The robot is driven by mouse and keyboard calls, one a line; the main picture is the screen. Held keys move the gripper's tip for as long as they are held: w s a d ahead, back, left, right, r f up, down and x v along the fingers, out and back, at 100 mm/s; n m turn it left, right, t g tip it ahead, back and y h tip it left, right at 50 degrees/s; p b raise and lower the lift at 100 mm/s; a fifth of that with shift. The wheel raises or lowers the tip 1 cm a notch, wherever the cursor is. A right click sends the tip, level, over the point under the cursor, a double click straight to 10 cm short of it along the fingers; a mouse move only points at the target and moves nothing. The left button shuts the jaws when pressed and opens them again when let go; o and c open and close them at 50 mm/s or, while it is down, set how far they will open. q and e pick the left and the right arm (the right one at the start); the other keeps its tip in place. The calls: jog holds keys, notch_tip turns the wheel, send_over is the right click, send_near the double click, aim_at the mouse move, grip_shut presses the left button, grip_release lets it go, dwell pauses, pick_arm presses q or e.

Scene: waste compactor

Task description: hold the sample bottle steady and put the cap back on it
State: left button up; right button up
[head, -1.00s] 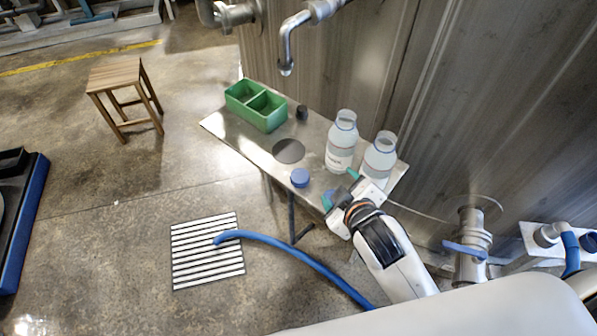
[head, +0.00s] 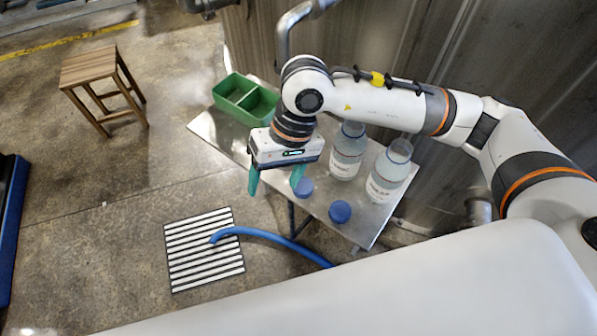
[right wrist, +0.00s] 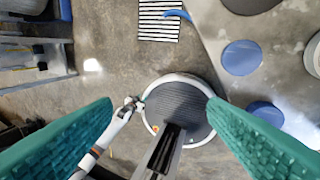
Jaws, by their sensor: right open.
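Two clear sample bottles with white labels, a left one (head: 347,152) and a right one (head: 389,172), stand upright on the metal table in the head view. The right bottle's mouth looks uncapped; my arm passes close to the left one's top. Two blue caps, one (head: 340,212) near the front edge and one (head: 304,188) further left, lie on the table; both also show in the right wrist view (right wrist: 242,57) (right wrist: 265,112). My right gripper (head: 274,188) is open and empty, with teal fingers, left of the caps. My left gripper (right wrist: 131,104) seems small in the right wrist view; its jaws are unclear.
A green two-part bin (head: 232,90) stands at the table's back left. A bent metal pipe (head: 283,40) hangs above the table behind my arm.

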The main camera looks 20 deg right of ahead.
jog(key=w+d+n+t+h, duration=0.1)
jog(key=w+d+h, duration=0.2)
jog(key=d, duration=0.3)
jog(key=shift+w+d+t+h, duration=0.3)
jog(key=shift+w+d, duration=0.05)
jog(key=shift+w, duration=0.3)
send_over(302, 185)
notch_tip(302, 185, down, 7)
jog(key=shift+w+d+r, duration=0.1)
jog(key=shift+d+r, duration=0.05)
jog(key=shift+r, duration=0.05)
jog(key=shift+p, duration=0.3)
notch_tip(302, 185, down, 5)
jog(key=shift+f+p, duration=0.1)
jog(key=shift+p, duration=0.3)
